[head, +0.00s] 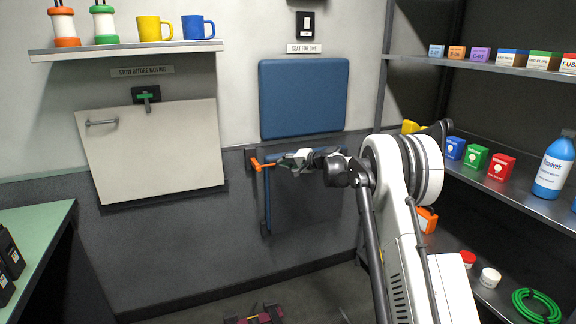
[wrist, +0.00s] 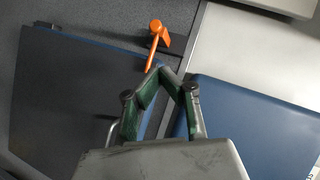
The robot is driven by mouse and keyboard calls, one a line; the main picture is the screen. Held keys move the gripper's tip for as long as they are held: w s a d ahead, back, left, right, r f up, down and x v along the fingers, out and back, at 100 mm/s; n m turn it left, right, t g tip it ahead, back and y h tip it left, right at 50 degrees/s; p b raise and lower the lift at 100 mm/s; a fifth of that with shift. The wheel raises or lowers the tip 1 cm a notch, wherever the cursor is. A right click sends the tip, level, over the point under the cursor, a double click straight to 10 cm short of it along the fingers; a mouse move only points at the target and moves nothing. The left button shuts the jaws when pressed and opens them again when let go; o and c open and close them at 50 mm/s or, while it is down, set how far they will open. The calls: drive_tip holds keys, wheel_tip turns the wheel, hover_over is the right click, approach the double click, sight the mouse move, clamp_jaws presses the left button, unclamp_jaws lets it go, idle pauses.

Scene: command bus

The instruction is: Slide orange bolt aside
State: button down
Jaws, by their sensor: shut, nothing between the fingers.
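The orange bolt (head: 261,164) is on the wall beside the folded seat, below the blue back pad (head: 304,98). In the wrist view the bolt (wrist: 156,42) shows a round knob and a thin rod that points down toward my fingers. My gripper (wrist: 171,72) is shut and empty, with its fingertips close to the rod's end; I cannot tell whether they touch. In the head view my gripper (head: 284,160) is just right of the bolt. The folded seat panel (head: 305,205) hangs below, partly hidden by my arm.
A tilted white panel (head: 155,155) with a green latch (head: 146,97) hangs on the left wall. A shelf above holds mugs and bottles. A green-topped counter (head: 35,235) stands at lower left. Shelves with small boxes and a blue bottle (head: 553,168) line the right side.

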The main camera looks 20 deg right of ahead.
sight(270, 165)
drive_tip(key=w+a+f, duration=0.1)
drive_tip(key=w+a+b, duration=0.1)
drive_tip(key=a, duration=0.1)
drive_tip(key=w+a+f, duration=0.1)
drive_tip(key=w, duration=0.1)
drive_tip(key=shift+a+f+b, duration=0.3)
drive_tip(key=shift+a+f, duration=0.05)
drive_tip(key=shift+a, duration=0.05)
drive_tip(key=shift+w+a+f, duration=0.15)
drive_tip(key=shift+a+f, duration=0.15)
drive_tip(key=shift+a, duration=0.4)
drive_tip(key=a, duration=0.5)
drive_tip(key=shift+s, duration=0.3)
